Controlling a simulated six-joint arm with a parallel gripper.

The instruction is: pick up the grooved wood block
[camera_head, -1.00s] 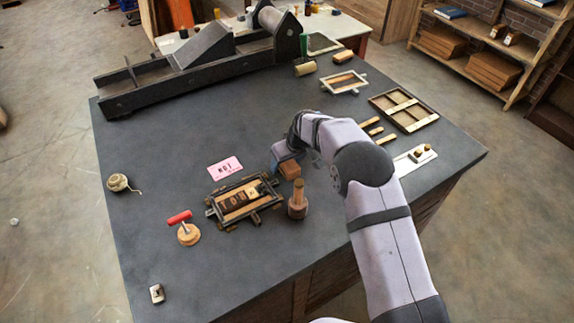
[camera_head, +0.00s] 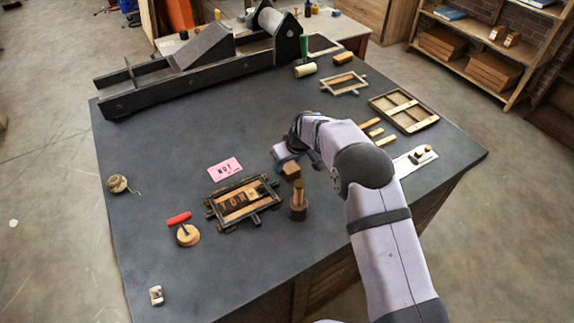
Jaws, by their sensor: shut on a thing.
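The wood block (camera_head: 291,171) is a small brown piece right of the middle of the dark table. My gripper (camera_head: 287,162) is at the block's upper side and is shut on it. The arm hides part of the gripper, and the fingers are too small to make out. I cannot see the groove clearly, or tell whether the block touches the table.
A wooden mallet-like tool (camera_head: 298,203) stands close below the block. A framed type form (camera_head: 240,200) and a pink card (camera_head: 225,168) lie to the left. Wooden strips (camera_head: 375,130) lie to the right.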

